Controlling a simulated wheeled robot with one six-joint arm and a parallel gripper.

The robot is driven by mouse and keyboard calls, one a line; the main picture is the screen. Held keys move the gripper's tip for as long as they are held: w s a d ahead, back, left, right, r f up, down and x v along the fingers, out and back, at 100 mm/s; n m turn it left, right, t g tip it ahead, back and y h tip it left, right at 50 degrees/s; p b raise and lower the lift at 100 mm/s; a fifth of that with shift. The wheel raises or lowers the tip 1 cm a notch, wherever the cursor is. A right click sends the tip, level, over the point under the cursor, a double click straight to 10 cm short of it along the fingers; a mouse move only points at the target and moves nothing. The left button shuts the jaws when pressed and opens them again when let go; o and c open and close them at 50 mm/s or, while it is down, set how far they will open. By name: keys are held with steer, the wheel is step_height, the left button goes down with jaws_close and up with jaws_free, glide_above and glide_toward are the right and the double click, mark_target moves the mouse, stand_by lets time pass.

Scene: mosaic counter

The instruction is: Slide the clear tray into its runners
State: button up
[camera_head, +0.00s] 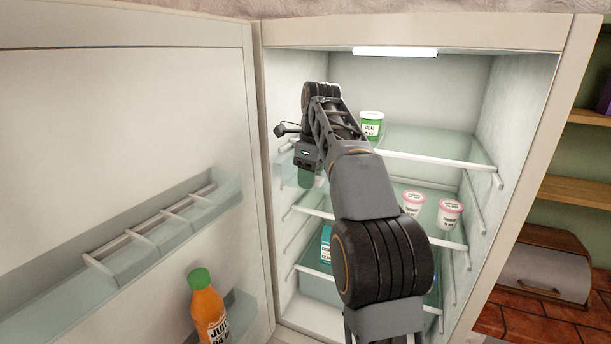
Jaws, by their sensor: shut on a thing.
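My gripper (306,155) is inside the open fridge at upper left, pointing down beside the upper shelf level. Clear, greenish panels with white front edges span the fridge: an upper one (437,144) and a middle one (433,217). I cannot tell for certain which clear piece is the tray. White runners (474,200) line the right inner wall, with more on the left wall (288,212). My arm hides the middle of the fridge.
Two pink-lidded cups (413,203) (450,213) and a teal carton (326,245) stand lower. The open door (120,120) at left holds a juice bottle (208,310). The fridge's right wall bounds the space.

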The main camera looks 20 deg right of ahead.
steer(key=shift+w+d+r+p, duration=0.1)
steer(key=shift+w+d+p, duration=0.45)
steer(key=shift+w+d, duration=1.7)
steer(key=shift+d, duration=0.25)
steer(key=o, duration=1.2)
